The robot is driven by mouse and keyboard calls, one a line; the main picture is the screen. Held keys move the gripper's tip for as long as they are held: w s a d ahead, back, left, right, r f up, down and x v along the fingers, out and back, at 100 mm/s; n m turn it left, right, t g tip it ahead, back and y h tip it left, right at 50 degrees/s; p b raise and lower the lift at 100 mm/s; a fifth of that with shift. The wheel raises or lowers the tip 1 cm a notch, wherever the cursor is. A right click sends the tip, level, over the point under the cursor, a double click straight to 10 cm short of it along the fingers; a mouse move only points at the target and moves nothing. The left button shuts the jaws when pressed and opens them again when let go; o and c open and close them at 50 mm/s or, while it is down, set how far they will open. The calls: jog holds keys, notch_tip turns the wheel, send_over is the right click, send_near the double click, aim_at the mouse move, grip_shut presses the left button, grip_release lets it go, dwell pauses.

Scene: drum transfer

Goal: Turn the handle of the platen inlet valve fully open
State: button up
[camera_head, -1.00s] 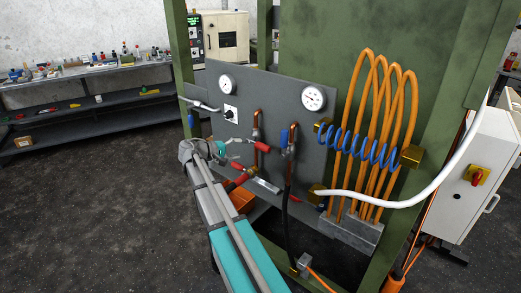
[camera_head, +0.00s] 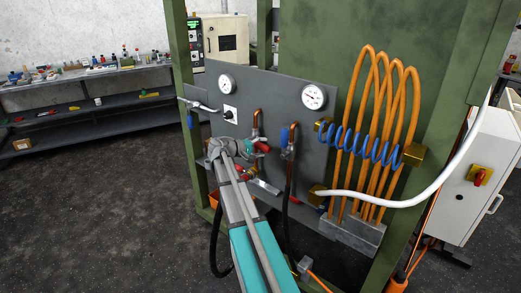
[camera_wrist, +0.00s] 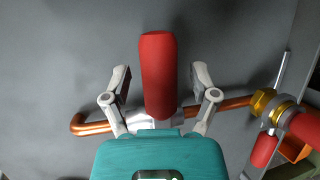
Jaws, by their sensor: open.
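A red-gripped valve handle (camera_wrist: 158,75) fills the middle of the wrist view, in front of the grey panel. My gripper (camera_wrist: 161,74) is open, with one finger on each side of the handle and a gap on both sides. The handle's lower end meets a silver fitting on a copper pipe (camera_wrist: 235,103). In the head view the red handle (camera_head: 262,147) shows just right of my teal gripper (camera_head: 249,147). My arm hides part of the panel below it. No label names the valve.
A second valve (camera_wrist: 270,105) with brass fittings and red grips stands close on the right. A blue-handled valve (camera_head: 284,138) and orange hoses (camera_head: 375,130) are further right. Two gauges sit above.

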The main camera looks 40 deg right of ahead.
jog(key=shift+c, duration=0.2)
grip_shut()
